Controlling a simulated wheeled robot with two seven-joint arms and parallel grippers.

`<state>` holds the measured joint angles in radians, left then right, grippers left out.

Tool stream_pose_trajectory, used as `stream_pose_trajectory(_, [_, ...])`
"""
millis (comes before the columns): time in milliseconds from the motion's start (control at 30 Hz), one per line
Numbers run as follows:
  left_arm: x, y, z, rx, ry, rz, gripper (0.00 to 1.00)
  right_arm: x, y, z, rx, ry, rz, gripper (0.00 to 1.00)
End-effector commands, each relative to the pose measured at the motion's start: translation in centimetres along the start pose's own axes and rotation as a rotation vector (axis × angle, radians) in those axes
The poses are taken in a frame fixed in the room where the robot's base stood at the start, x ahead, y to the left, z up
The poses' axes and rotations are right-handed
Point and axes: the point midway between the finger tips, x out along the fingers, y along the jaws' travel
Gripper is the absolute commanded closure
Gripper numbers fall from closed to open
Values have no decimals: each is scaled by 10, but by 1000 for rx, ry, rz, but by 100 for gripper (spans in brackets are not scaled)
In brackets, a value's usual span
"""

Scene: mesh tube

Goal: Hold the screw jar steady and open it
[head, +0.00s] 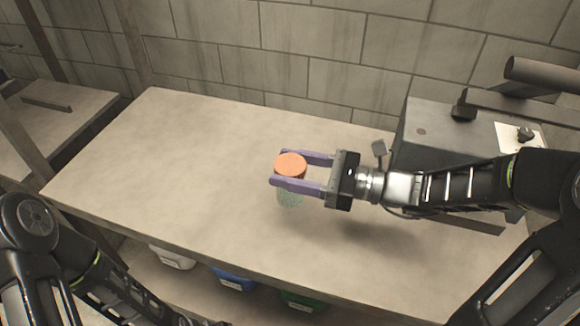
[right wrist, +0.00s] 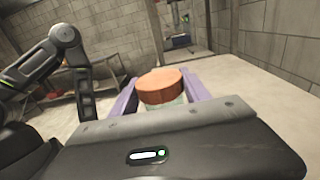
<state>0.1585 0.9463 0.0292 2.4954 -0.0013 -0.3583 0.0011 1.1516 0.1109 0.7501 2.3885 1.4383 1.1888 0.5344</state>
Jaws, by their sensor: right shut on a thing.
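The screw jar stands upright on the table, with an orange lid (head: 290,164) on top and a greenish see-through body (head: 290,196) below. My right gripper (head: 287,168) comes in from the right, its purple fingers on both sides of the jar, shut on it at about lid height. In the right wrist view the lid (right wrist: 162,86) sits between the two purple fingers. I cannot tell whether the fingers press on the lid alone or also on the body just under it. My left arm shows at the lower left, but its gripper is out of view.
The pale table (head: 170,150) is bare around the jar. A grey metal machine (head: 425,130) stands at the table's right end. White, blue (head: 233,278) and green bins sit under the front edge. A block wall (head: 330,50) closes off the back.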

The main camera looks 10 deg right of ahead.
Motion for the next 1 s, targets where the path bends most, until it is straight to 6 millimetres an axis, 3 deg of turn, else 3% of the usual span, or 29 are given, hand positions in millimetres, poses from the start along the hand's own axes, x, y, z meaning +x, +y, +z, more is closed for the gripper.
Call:
stream_pose_trajectory(667, [0, 0, 0, 0, 0, 0, 64, 0, 0, 0, 0, 0, 0, 98])
stream_pose_trajectory(1000, [0, 0, 0, 0, 0, 0, 64, 0, 0, 0, 0, 0, 0, 100])
